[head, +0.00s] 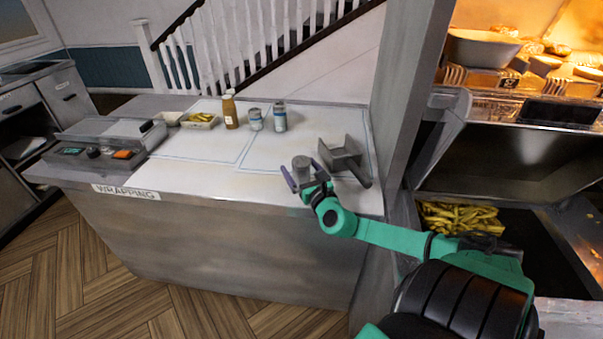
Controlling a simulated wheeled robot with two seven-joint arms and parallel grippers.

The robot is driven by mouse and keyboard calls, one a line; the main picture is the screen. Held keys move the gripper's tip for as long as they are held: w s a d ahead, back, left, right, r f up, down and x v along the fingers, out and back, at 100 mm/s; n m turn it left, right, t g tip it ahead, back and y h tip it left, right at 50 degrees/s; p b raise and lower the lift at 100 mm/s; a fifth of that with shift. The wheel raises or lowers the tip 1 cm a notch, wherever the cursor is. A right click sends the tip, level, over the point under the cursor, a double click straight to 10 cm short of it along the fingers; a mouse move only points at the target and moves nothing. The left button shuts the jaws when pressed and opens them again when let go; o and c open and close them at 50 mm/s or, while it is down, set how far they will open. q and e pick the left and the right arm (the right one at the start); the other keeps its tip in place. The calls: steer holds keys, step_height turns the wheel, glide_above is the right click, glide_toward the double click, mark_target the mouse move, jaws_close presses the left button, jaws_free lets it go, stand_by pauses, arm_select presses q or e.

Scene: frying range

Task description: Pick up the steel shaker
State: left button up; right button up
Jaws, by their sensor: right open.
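The steel shaker (301,162), a small grey cylinder, stands upright near the front right of the wrapping counter (205,172). My right gripper (301,174) reaches it from the front right. It is open, with one finger on each side of the shaker's lower part. I cannot tell whether the fingers touch it. The shaker's base is partly hidden by the gripper. My left gripper is not in view.
Behind stand a brown bottle (230,112), two cans (255,120) (280,117) and a tray of chips (199,121). A pillar (408,90) rises at right. The counter's middle is clear.

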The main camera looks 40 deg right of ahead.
steer(key=shift+x, duration=1.15)
steer(key=shift+s, duration=0.15)
steer(key=c, duration=1.5)
